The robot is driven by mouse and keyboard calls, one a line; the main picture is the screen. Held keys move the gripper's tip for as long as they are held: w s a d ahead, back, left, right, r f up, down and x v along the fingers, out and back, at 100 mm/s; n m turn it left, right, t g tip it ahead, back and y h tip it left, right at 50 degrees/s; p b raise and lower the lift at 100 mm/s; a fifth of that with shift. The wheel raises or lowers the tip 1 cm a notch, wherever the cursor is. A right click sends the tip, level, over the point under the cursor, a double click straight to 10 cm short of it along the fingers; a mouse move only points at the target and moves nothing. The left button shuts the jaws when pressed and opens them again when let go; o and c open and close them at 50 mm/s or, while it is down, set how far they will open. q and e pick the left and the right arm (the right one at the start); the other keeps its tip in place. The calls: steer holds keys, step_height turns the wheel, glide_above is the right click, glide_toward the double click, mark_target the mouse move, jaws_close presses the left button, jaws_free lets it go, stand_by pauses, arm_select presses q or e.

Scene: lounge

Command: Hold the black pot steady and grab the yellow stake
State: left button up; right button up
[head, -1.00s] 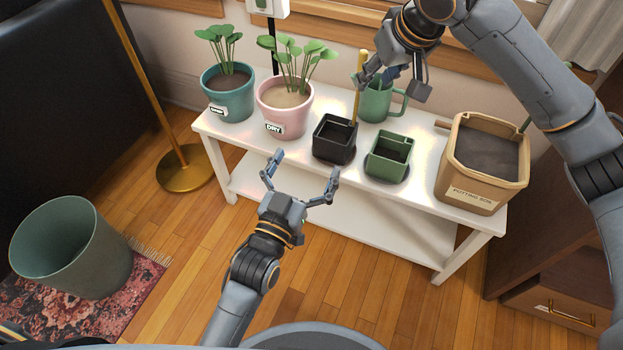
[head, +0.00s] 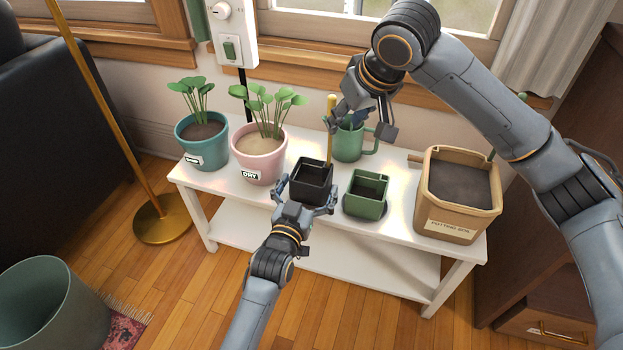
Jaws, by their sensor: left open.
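The black pot (head: 311,187) is a square planter standing near the front of the white bench in the head view. The upright yellow stake (head: 331,138) rises at the pot's back right corner; its lower end is hidden. My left gripper (head: 306,192) is open, with one finger on each side of the pot's front. I cannot tell whether the fingers touch it. My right gripper (head: 341,120) is at the stake's upper part, its fingertips close beside or against it. Whether it is closed on the stake is unclear.
On the white bench (head: 228,197) stand a teal plant pot (head: 203,155), a pink plant pot (head: 259,162), a green mug (head: 348,146), a green square pot (head: 366,203) and a potting soil container (head: 450,229). The mug is close below my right gripper.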

arm_select(q)
steer(key=shift+x, duration=0.9)
steer(key=c, duration=1.1)
arm_select(e)
steer(key=shift+c, duration=0.3)
arm_select(q)
steer(key=shift+c, duration=0.2)
arm_select(e)
steer(key=shift+f, duration=0.1)
